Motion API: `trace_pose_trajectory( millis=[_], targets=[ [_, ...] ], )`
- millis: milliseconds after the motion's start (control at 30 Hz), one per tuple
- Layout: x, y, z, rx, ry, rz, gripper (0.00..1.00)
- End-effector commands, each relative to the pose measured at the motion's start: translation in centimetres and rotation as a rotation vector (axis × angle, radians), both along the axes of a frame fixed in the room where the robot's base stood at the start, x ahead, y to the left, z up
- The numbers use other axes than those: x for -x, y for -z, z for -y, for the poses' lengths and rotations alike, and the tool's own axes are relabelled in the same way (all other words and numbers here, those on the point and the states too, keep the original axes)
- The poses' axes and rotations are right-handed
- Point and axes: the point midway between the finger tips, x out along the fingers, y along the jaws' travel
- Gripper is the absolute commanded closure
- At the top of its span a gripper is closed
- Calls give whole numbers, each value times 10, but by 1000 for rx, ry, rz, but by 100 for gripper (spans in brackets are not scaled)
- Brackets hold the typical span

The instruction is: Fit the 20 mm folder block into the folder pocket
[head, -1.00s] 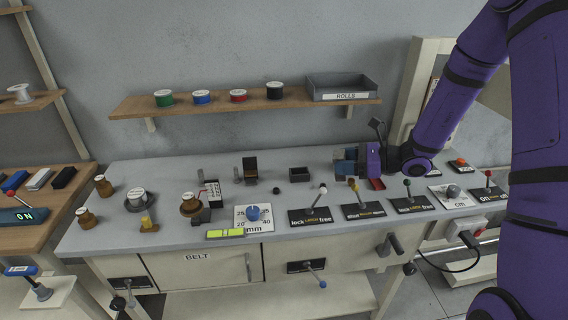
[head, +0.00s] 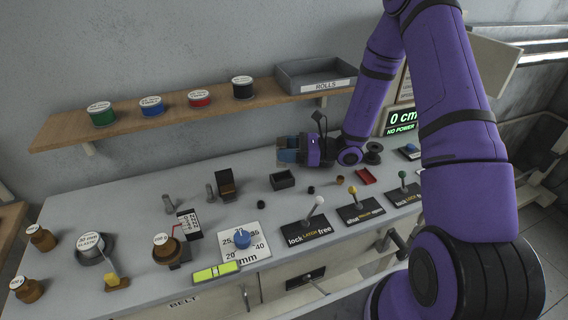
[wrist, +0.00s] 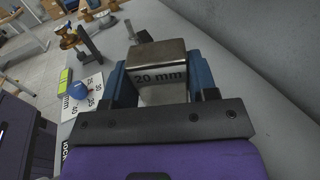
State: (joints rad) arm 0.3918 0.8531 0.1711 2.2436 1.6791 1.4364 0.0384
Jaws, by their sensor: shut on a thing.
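My gripper (head: 284,151) has blue fingers and is held above the back of the bench, just behind a small black open box (head: 283,180). In the wrist view, my gripper (wrist: 160,90) is shut on a metallic block (wrist: 160,72) marked "20 mm", with its label facing the camera. The fingers grip its two sides. In the head view the block is mostly hidden by the fingers. A black upright holder with a brown inside (head: 226,184) stands left of the box. I cannot tell which of these is the folder pocket.
A dial plate (head: 243,243) and levers with labelled plates (head: 307,229) line the front. A shelf with spools (head: 152,106) and a grey tray (head: 316,76) hangs behind. A red tray (head: 366,177) lies to the right.

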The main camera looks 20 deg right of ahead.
Motion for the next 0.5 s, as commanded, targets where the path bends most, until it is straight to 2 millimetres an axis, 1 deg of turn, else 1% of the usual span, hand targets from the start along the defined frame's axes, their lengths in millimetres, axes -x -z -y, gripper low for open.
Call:
trace_pose_trajectory(
  millis=[233, 400, 500],
  targets=[
    [0, 15, 0, 0, 0, 0, 82],
    [0, 37, 0, -1, -1, -1, 82],
    [0, 46, 0, -1, 0, 0, 82]
  ],
)
